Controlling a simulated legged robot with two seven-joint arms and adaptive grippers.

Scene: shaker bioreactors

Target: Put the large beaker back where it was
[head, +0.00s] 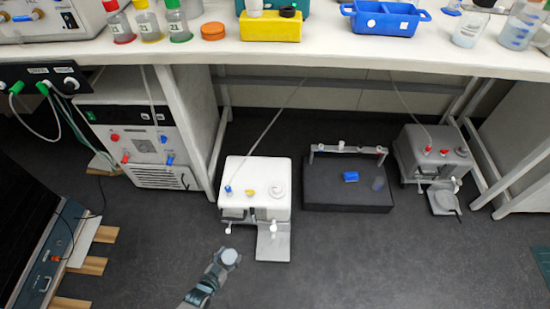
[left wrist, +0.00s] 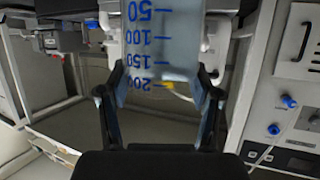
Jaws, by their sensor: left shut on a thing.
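The large beaker (left wrist: 150,45) is clear with blue volume marks; it fills the top middle of the left wrist view. My left gripper (left wrist: 160,92) is shut on it, with one dark finger on each side of the beaker. In the head view my left gripper (head: 219,268) comes up from the bottom left, in front of the white shaker device. A pale round shape (head: 229,257) at its tip appears to be the beaker; details are too small to tell. The beaker's far end is cut off in the wrist view. My right gripper is not in view.
The bench (head: 330,52) holds bottles, a yellow rack (head: 270,27), a blue tray (head: 383,20) and another marked beaker (head: 520,28). Below stand a white device (head: 250,172), a black platform (head: 345,200) and a grey device (head: 436,150). The floor in front is clear.

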